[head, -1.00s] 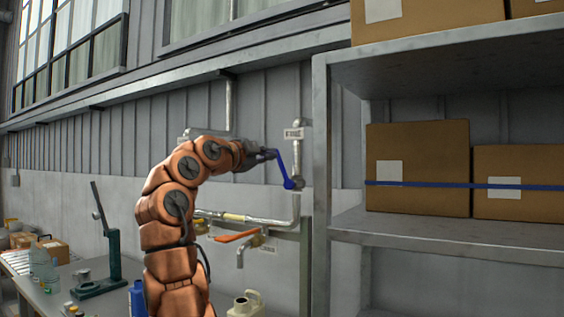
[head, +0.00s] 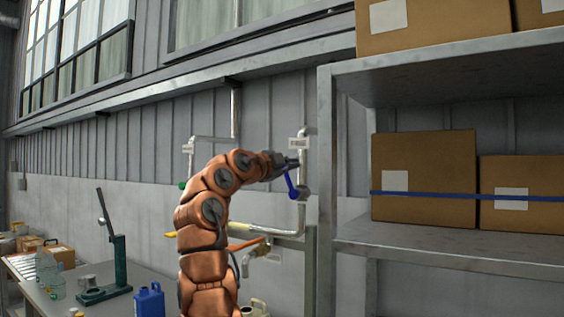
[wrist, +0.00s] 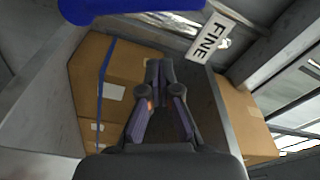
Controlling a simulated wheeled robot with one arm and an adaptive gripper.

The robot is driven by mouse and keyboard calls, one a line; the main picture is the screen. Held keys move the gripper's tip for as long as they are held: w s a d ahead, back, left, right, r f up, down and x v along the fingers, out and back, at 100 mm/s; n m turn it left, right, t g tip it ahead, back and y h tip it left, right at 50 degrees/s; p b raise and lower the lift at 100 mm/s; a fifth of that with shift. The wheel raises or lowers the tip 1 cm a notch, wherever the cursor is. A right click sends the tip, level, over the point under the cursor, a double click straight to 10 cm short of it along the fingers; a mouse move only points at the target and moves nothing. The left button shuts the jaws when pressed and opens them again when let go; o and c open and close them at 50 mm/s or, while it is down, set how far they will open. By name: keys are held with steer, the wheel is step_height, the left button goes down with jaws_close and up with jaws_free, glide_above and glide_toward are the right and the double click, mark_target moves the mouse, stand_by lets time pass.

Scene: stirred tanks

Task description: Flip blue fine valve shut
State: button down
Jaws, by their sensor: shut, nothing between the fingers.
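The blue valve handle (head: 291,184) sits on the pale vertical pipe (head: 304,165) on the wall. It leans up and to the left from its pivot, and its upper end is close below my gripper (head: 292,162). Whether they touch, I cannot tell. In the wrist view, a blue piece of the handle (wrist: 110,9) shows large at the top edge, apart from the fingers. A white FINE label (wrist: 212,38) is beside it. My gripper's fingers (wrist: 159,68) are shut with nothing between them.
A metal shelf (head: 345,66) with cardboard boxes (head: 425,160) stands close on the right. An orange handle (head: 246,243) is on the lower pipework. A workbench (head: 110,305) with a green press (head: 120,262) and a blue jug (head: 149,300) is at lower left.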

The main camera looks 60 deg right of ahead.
mark_target(286, 175)
steer(key=shift+w+d+f+p, duration=0.35)
steer(key=shift+w+d+p, duration=0.15)
steer(key=shift+w+d, duration=0.25)
steer(key=shift+w+d+f+p, duration=0.3)
steer(key=shift+w+d+p, duration=0.3)
steer(key=shift+w, duration=0.25)
steer(key=shift+w, duration=0.1)
